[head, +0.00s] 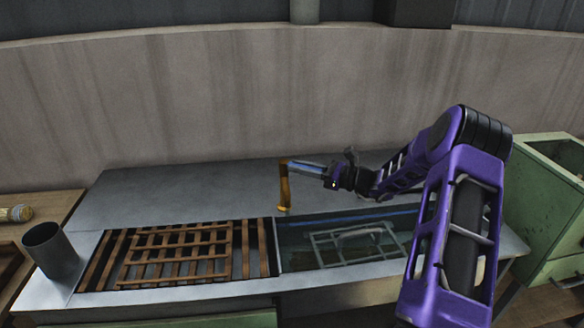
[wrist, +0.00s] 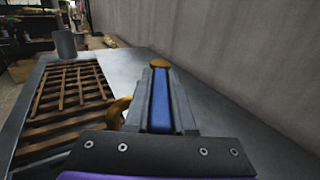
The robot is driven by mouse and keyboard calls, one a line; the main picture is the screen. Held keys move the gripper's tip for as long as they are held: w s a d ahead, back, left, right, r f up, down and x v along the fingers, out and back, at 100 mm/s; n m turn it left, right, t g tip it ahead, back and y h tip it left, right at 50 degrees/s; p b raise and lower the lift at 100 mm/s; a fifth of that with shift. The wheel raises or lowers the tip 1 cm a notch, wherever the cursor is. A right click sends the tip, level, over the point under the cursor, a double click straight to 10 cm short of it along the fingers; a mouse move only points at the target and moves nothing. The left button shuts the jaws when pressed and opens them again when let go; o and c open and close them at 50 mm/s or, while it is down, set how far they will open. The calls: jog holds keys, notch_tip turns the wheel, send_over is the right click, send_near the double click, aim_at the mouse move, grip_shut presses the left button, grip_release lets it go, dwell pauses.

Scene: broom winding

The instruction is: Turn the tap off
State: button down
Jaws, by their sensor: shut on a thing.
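The brass-coloured tap (head: 284,188) stands at the back edge of the sink (head: 400,265), near the sink's left end. My gripper (head: 293,167) reaches in from the right and is shut on the upper part of the tap. In the wrist view, a round brass top (wrist: 159,63) shows at the far end of my closed fingers (wrist: 160,85), and the curved spout (wrist: 117,110) shows left of them. My fingers hide the part they hold. I cannot tell whether water is running from the tap.
A wooden slatted rack (head: 180,255) fills the counter left of the sink. A wire rack (head: 350,243) sits inside the sink. A grey metal cup (head: 48,250) stands at the left end. The back counter (head: 180,190) is bare up to the wall. A green cabinet (head: 545,210) is on the right.

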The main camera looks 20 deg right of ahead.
jog(key=n+g+y+b, duration=0.1)
jog(key=n+g, duration=0.1)
jog(key=w+n+g+y+b, duration=0.1)
jog(key=n+g, duration=0.1)
jog(key=g, duration=0.1)
jog(key=w+d+n+g+y+b, duration=0.1)
jog(key=n+g, duration=0.1)
jog(key=g, duration=0.1)
jog(key=shift+w+y, duration=0.2)
jog(key=shift+y, duration=0.1)
jog(key=shift+g, duration=0.4)
jog(key=c, duration=0.8)
grip_release()
jog(key=shift+o, duration=0.2)
jog(key=shift+d, duration=0.1)
